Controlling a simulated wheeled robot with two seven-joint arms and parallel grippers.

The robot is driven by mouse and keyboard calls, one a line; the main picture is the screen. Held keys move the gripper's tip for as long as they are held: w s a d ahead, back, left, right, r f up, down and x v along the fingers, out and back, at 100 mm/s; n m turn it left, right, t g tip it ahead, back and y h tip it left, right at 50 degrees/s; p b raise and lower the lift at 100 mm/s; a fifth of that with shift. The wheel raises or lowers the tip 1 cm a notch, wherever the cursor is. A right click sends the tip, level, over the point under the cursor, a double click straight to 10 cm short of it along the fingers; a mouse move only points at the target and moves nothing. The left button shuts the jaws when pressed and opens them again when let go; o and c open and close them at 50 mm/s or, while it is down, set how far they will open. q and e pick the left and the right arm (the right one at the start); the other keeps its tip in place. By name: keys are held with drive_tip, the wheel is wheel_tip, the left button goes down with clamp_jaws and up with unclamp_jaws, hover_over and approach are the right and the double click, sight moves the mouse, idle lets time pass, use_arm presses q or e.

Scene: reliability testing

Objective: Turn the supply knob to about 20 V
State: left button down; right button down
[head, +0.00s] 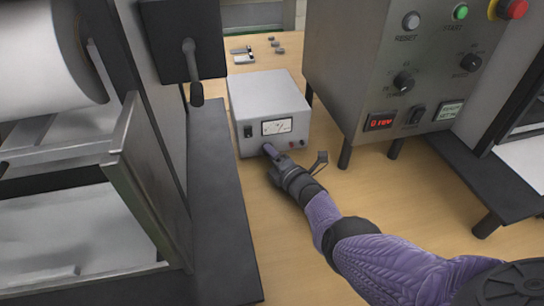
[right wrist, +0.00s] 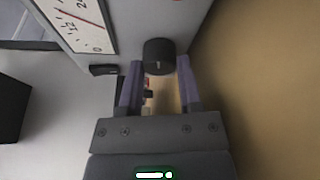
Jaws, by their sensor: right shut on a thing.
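The supply is a light grey box (head: 266,92) on the wooden table, with a white needle meter (head: 277,126) and a dark switch (head: 248,131) on its front. My right gripper (head: 268,149) reaches the lower front of the box. In the right wrist view its purple fingers (right wrist: 160,64) are shut on the knob from both sides. My left gripper is not in view.
A grey control cabinet (head: 360,60) on short legs stands at the right, with knobs, buttons and a red display (head: 380,122). A dark-framed machine (head: 150,180) with a lever (head: 194,85) stands at the left. Small metal parts (head: 243,56) lie behind the supply.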

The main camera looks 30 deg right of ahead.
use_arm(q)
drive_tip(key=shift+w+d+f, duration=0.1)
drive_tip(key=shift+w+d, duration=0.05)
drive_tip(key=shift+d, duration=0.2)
use_arm(e)
drive_tip(key=shift+c, duration=1.5)
unclamp_jaws()
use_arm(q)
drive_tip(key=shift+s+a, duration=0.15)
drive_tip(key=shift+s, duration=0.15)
